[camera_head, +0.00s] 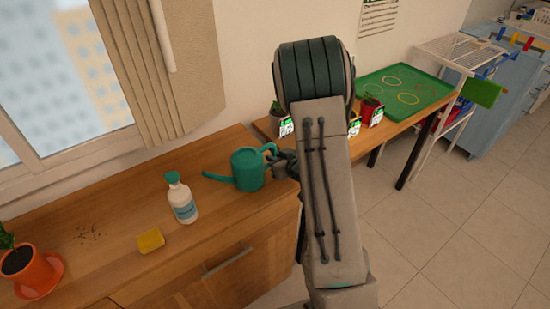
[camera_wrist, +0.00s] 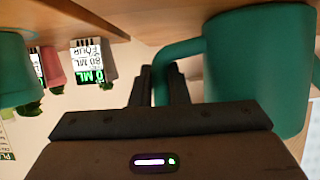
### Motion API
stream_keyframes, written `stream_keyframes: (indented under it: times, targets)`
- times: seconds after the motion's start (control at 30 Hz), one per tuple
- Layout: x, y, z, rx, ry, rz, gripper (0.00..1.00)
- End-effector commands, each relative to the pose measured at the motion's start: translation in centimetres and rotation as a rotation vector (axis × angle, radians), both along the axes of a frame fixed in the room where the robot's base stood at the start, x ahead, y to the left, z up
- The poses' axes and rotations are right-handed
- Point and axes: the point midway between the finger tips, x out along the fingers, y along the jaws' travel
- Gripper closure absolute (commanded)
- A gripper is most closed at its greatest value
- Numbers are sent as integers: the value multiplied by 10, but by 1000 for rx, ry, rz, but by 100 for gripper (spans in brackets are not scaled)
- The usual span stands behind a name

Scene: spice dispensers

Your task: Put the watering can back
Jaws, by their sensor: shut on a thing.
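The teal watering can (camera_head: 247,170) is at the right end of the wooden cabinet top, with its spout pointing left and its handle toward my arm. My gripper (camera_head: 281,163) is at the can's handle, on its right side. In the wrist view my gripper (camera_wrist: 167,85) is shut on the handle, beside the can's body (camera_wrist: 258,65). I cannot tell whether the can's base touches the cabinet top. My arm hides part of the area behind and to the right of the gripper.
A table beyond holds small pots with labels (camera_head: 371,110) and a green tray (camera_head: 405,90). Bare cabinet top lies in front of the can.

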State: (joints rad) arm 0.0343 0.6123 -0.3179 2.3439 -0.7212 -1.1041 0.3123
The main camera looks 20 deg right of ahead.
Motion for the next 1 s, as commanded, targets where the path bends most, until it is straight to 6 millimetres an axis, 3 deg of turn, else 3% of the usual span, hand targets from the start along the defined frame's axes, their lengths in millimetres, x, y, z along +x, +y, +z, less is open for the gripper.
stream_keyframes:
  times: [0.03, 0.07, 0.1, 0.13, 0.57, 1.0]
  targets:
    - [0, 0, -2, 2, -3, 0, 100]
    - [0, 0, -1, 0, 0, 0, 77]
    - [0, 0, -1, 0, 0, 0, 66]
    - [0, 0, -1, 0, 0, 0, 63]
    - [-3, -2, 5, 0, 0, -1, 63]
    - [-79, -27, 39, 2, -1, -6, 63]
